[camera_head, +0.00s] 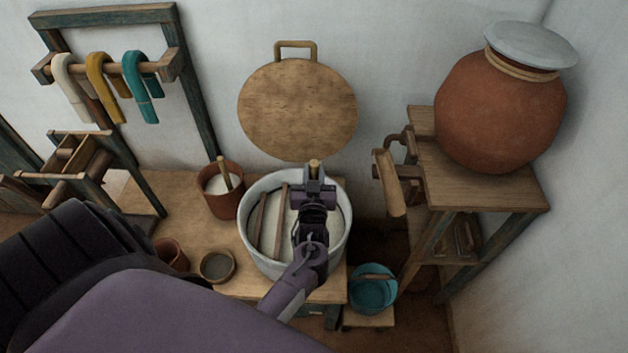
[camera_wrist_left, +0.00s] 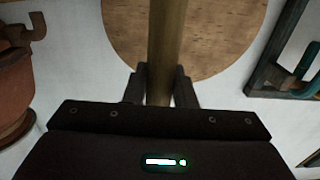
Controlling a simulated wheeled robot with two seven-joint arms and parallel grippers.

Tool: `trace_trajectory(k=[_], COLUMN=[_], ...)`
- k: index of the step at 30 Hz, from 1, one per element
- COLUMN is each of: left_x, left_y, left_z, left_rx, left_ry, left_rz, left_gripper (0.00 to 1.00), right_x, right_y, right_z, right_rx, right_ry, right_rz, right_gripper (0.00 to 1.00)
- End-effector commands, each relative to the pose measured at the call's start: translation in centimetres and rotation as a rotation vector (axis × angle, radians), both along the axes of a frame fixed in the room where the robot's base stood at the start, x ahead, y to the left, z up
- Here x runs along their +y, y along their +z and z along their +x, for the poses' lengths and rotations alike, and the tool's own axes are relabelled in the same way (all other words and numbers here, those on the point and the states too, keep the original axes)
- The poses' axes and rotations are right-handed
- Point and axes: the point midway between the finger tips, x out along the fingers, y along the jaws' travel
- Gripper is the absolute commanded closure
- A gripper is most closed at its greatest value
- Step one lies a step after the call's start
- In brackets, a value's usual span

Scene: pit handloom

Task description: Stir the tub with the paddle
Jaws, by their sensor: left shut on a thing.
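The tub (camera_head: 257,256) is a round pale grey vessel with whitish contents, standing on the low wooden table. My left gripper (camera_head: 314,186) is over the tub's right half, shut on the paddle. The paddle's wooden handle top (camera_head: 314,165) sticks up just beyond the fingers. In the left wrist view the handle (camera_wrist_left: 166,40) runs between the two fingers (camera_wrist_left: 160,88). The paddle's lower end is hidden behind my gripper and arm, so I cannot tell how deep it reaches. My right gripper is not in view.
Two wooden sticks (camera_head: 279,212) lie across the tub's left half. A brown pot (camera_head: 224,204) with a stick stands left of it. A teal bucket (camera_head: 372,291) is at lower right. A round wooden lid (camera_head: 297,108) leans behind. A stand (camera_head: 480,188) holds a large clay jar (camera_head: 500,112).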

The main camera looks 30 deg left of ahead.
Motion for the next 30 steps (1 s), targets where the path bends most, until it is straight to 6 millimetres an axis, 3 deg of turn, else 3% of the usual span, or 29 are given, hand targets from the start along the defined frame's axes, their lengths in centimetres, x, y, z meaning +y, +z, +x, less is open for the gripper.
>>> trace_trajectory(k=[1,17,30], left_x=[0.0,0.0,0.0], left_y=[1.3,7.6,11.9], left_z=[0.0,0.0,0.0], left_rx=[-0.002,-0.001,-0.003], left_ry=[0.0,0.0,0.0], left_rz=[0.0,0.0,-0.001], left_gripper=[0.99,0.99,0.99], right_x=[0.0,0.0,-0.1], right_y=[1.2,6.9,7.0], right_z=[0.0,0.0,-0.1], right_rx=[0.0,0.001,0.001], right_ry=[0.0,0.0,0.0], right_rz=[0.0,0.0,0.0], right_gripper=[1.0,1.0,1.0])
